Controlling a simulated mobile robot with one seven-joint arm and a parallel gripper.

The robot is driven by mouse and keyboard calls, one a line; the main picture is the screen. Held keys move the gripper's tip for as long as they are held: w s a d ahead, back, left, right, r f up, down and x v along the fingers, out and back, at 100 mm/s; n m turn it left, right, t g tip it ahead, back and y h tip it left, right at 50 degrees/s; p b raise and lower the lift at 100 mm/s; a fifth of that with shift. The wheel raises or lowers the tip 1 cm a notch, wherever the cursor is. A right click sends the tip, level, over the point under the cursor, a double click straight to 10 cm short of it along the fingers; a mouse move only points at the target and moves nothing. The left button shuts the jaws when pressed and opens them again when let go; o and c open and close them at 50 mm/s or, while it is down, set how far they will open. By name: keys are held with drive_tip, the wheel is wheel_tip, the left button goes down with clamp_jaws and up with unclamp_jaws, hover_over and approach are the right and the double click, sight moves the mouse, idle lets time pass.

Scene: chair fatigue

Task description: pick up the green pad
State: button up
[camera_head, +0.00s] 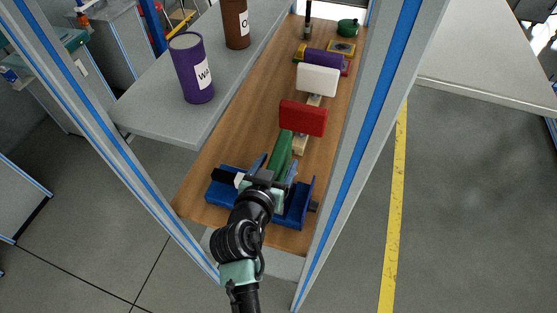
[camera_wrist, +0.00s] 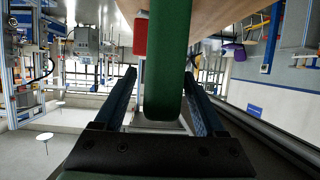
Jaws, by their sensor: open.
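The green pad (camera_head: 281,146) stands on edge on the wooden bench, at the near end of a row of coloured pads. In the wrist view the green pad (camera_wrist: 168,60) rises tall in the centre. My gripper (camera_head: 276,167) is at the pad's near end, above the blue fixture. In the wrist view my gripper (camera_wrist: 161,78) is open, with one finger on each side of the pad. Gaps show between the fingers and the pad, so it is not clamped. My gripper and wrist hide the pad's near lower part in the head view.
A blue fixture (camera_head: 222,198) lies below my gripper. A red pad (camera_head: 303,118), a white pad (camera_head: 317,80) and a purple roll (camera_head: 322,57) stand behind. A grey shelf (camera_head: 156,117) with a purple can (camera_head: 191,68) and a brown can (camera_head: 236,24) is left. A grey post (camera_head: 352,150) is right.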

drive_tip(key=shift+x, duration=0.95)
clamp_jaws()
